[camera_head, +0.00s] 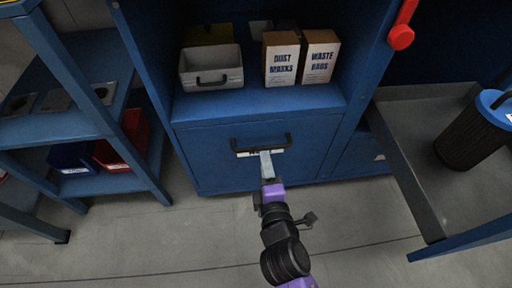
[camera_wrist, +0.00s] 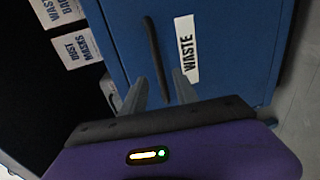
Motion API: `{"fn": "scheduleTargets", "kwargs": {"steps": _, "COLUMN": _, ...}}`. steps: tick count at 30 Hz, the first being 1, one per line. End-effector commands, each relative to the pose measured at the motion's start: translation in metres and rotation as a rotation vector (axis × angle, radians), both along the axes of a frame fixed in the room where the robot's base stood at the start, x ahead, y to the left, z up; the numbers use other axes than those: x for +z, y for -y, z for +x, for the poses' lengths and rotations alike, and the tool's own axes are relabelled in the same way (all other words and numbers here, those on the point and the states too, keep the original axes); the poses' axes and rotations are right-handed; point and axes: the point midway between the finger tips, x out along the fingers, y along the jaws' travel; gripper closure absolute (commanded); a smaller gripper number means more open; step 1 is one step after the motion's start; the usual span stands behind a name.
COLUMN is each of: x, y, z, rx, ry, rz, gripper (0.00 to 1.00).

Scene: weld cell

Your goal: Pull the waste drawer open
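The blue waste drawer (camera_head: 215,170) is flush in the lower part of the blue cabinet, apparently shut. Its black bar handle (camera_head: 262,143) runs across the upper part of the front. In the wrist view the handle (camera_wrist: 157,55) looks steep, beside a white label (camera_wrist: 187,50) reading "WASTE". My gripper (camera_head: 266,158) is in front of the drawer, just below the handle in the head view. In the wrist view its two fingers (camera_wrist: 159,90) are apart, and the handle's near end shows between them. I cannot tell whether they touch it.
Above the drawer, an open shelf holds a grey bin (camera_head: 211,70), a dust masks box (camera_head: 281,60) and a waste bags box (camera_head: 319,58). The floor (camera_head: 150,240) before the drawer is clear.

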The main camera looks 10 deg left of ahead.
Motion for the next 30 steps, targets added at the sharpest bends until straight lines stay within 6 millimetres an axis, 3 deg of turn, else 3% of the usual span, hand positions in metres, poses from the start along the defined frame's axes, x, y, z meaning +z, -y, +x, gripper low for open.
{"fn": "scheduleTargets", "kwargs": {"steps": 12, "x": -0.013, "y": -0.017, "z": 0.056, "rx": 0.000, "ry": 0.001, "rz": 0.006, "gripper": 0.64}}
{"fn": "scheduleTargets", "kwargs": {"steps": 25, "x": -0.014, "y": -0.020, "z": 0.067, "rx": 0.001, "ry": 0.000, "rz": 0.006, "gripper": 0.64}}
{"fn": "scheduleTargets", "kwargs": {"steps": 26, "x": -0.014, "y": -0.020, "z": 0.068, "rx": 0.001, "ry": 0.000, "rz": 0.006, "gripper": 0.66}}
{"fn": "scheduleTargets", "kwargs": {"steps": 30, "x": -0.014, "y": -0.020, "z": 0.067, "rx": 0.001, "ry": 0.000, "rz": 0.006, "gripper": 0.94}}
